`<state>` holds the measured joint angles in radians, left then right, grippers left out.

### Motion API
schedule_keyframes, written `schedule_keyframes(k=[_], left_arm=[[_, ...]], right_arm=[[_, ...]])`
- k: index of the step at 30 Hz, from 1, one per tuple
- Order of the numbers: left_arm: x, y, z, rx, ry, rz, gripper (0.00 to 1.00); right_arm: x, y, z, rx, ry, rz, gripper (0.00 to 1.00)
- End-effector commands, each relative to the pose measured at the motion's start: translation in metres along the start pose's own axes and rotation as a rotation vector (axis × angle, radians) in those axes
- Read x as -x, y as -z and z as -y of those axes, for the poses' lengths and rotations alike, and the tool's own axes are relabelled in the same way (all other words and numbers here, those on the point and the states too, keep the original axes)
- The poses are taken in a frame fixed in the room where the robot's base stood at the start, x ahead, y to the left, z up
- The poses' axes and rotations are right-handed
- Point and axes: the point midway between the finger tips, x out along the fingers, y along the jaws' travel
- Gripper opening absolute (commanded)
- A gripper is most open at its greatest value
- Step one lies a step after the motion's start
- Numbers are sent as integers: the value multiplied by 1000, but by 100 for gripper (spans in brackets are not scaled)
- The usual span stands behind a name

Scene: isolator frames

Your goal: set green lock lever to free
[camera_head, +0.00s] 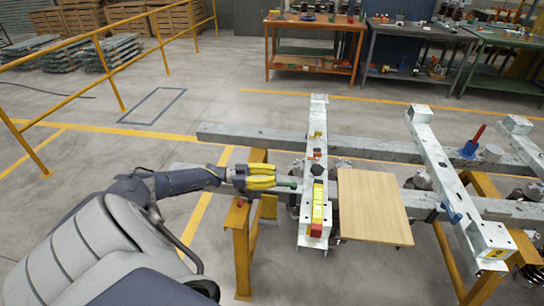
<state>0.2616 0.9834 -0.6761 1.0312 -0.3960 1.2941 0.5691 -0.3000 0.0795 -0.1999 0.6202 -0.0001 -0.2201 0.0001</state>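The green lock lever (287,184) shows as a short dark green bar at the left side of the nearest pale isolator frame (311,232). It points left, toward my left gripper. My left gripper (275,177), with yellow fingers, is level with the frame and just left of it. Its fingertips are at or very near the lever's outer end. The fingers look close together, but I cannot tell whether they grip the lever. The lever's base is small and unclear. My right gripper is not in view.
The isolator frame carries yellow blocks (318,203) and a red block (316,230). A wooden board (372,205) lies right of it, and a second frame (455,190) stands farther right. Grey beams (380,148) cross behind. A yellow stand (241,250) is below my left gripper.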

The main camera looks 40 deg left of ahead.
Motion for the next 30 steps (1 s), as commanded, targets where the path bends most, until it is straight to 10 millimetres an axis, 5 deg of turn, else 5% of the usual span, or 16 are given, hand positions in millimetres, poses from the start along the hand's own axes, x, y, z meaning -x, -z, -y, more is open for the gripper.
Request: schedule_keyframes(k=[11, 30], left_arm=[[6, -1, -2, 2, -2, 1, 30], [103, -1, -1, 2, 0, 1, 30]], right_arm=[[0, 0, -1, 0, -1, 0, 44], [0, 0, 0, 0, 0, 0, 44]])
